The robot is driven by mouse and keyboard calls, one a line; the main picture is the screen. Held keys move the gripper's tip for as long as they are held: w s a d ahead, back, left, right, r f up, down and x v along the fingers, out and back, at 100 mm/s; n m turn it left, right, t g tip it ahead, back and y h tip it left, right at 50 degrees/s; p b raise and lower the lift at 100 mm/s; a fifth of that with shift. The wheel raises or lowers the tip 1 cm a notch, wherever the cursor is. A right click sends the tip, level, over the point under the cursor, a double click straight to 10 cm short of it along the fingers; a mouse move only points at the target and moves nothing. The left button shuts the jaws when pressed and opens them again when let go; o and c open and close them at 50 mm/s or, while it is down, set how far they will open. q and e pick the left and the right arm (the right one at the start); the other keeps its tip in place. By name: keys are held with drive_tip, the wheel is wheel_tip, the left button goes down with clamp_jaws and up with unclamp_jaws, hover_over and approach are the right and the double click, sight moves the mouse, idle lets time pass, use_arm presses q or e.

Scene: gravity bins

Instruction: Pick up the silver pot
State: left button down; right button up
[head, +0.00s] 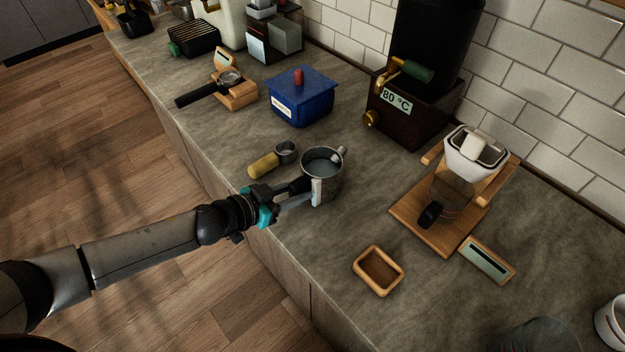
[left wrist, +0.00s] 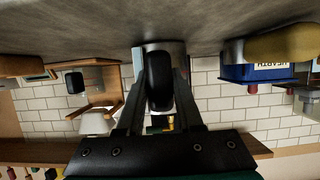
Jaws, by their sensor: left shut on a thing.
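The silver pot (head: 335,181) is a small metal pitcher standing upright near the front edge of the counter, in the middle of the head view. My left gripper (head: 311,190) reaches it from the left and is shut on its black handle. In the left wrist view, which is upside down, the dark handle (left wrist: 159,80) sits between the two fingers, with a strip of the pot (left wrist: 160,45) behind it. I cannot tell whether the pot's base touches the counter. My right gripper is in neither view.
A yellow-handled scoop (head: 270,162) lies just left of the pot. A blue lidded box (head: 301,103) and a dark water heater (head: 408,112) stand behind. A wooden stand with a dripper (head: 472,160) and a small wooden tray (head: 378,271) are to the right. Counter between them is clear.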

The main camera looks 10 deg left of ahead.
use_arm(q)
drive_tip(key=shift+r, duration=0.1)
idle(0.8)
drive_tip(key=shift+w+r+p, duration=0.1)
drive_tip(key=shift+r+p, duration=0.2)
drive_tip(key=shift+r, duration=0.3)
wheel_tip(320, 180, up, 19)
drive_tip(key=p, duration=0.6)
drive_tip(key=shift+f, duration=0.15)
